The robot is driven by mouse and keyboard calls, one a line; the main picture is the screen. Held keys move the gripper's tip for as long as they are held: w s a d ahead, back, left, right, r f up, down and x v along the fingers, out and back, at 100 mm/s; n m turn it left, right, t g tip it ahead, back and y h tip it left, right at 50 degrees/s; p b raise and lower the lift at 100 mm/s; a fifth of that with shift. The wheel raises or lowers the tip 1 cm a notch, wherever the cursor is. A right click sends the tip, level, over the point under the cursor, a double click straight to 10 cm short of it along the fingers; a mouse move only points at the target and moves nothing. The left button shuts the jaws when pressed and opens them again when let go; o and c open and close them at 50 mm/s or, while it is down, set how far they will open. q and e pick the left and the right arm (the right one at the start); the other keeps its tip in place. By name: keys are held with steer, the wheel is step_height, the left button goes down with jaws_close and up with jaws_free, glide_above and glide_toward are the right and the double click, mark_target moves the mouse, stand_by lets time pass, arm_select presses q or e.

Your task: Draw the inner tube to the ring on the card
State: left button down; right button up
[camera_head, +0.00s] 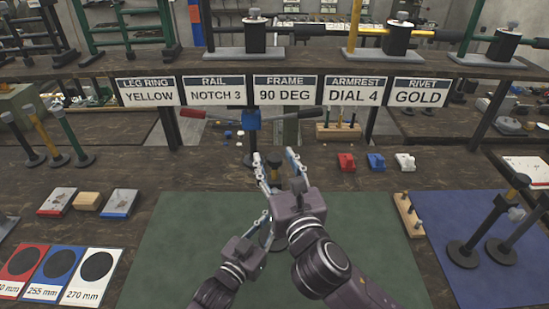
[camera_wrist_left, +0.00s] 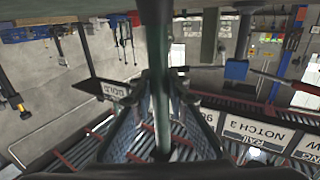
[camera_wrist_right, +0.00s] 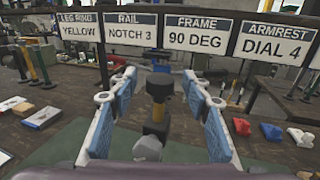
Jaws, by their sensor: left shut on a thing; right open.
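The card (camera_head: 147,91) reads LEG RING YELLOW and hangs at the left of the card row. A leg stands upright over the green mat, mostly hidden by my arms. My left gripper (camera_wrist_left: 160,88) is shut on the leg's dark green outer tube (camera_wrist_left: 160,40). My right gripper (camera_head: 275,164) is open, its fingers on either side of the leg's top, apart from it.
The green mat (camera_head: 180,255) is under my arms. Other legs stand at left (camera_head: 65,140) and on the blue mat (camera_head: 450,200). A red-and-blue handled press (camera_head: 250,120) is behind. Small red, blue and white blocks (camera_head: 376,161) lie at right. Size cards (camera_head: 60,265) lie front left.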

steer(key=shift+w+a, duration=0.15)
steer(key=shift+w, duration=0.35)
jaws_close()
